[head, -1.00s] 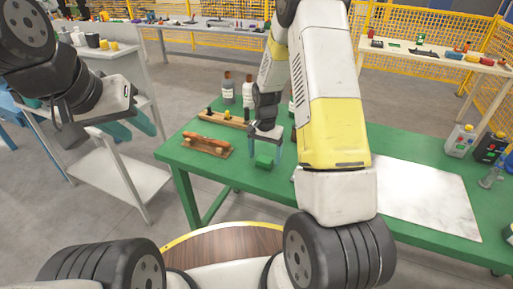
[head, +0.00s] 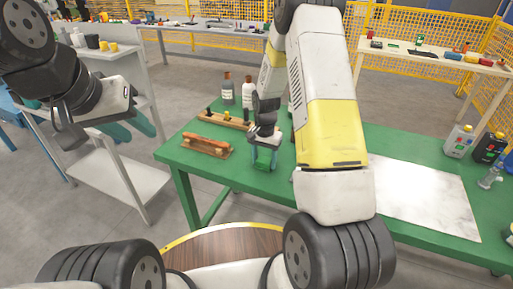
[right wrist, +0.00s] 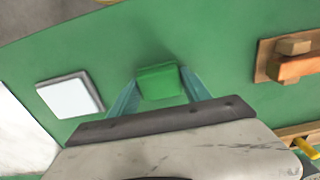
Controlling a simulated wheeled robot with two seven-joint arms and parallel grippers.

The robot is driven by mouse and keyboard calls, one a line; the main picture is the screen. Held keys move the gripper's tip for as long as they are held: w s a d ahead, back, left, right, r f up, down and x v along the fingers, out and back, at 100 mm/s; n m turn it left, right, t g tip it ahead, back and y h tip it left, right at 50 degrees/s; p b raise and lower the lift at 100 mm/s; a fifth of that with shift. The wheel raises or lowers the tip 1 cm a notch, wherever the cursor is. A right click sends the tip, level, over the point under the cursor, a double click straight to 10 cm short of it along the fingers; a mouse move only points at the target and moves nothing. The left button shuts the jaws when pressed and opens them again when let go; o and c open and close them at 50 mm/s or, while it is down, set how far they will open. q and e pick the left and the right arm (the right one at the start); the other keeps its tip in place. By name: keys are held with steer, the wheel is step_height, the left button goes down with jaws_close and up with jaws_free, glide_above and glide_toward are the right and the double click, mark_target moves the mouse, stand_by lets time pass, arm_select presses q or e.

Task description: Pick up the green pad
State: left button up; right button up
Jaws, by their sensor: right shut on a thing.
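The green pad (right wrist: 158,82) is a small block between the two teal fingers of my right gripper (right wrist: 158,92) in the right wrist view. The fingers are at its two opposite sides, and the gripper is shut on it. In the head view my right gripper (head: 263,161) is low over the green table, with the pad (head: 262,164) partly hidden between its fingers. I cannot tell whether the pad touches the table. My left gripper (head: 131,127) is open and empty, its teal fingers apart, in front of the grey shelf unit.
The green table (head: 415,152) holds a brown wooden block piece (head: 206,145), a wooden strip with pegs (head: 225,119), bottles (head: 228,88) and a pale sheet (head: 425,197). A white square (right wrist: 70,95) lies beside the pad in the wrist view. Jugs (head: 459,141) stand at right.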

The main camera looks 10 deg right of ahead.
mark_target(264, 160)
steer(key=shift+r, duration=0.45)
steer(key=r, duration=0.3)
steer(key=shift+s, duration=0.2)
steer(key=s+a+r, duration=0.1)
steer(key=s, duration=1.4)
steer(key=shift+s+a, duration=0.25)
steer(key=shift+s, duration=0.05)
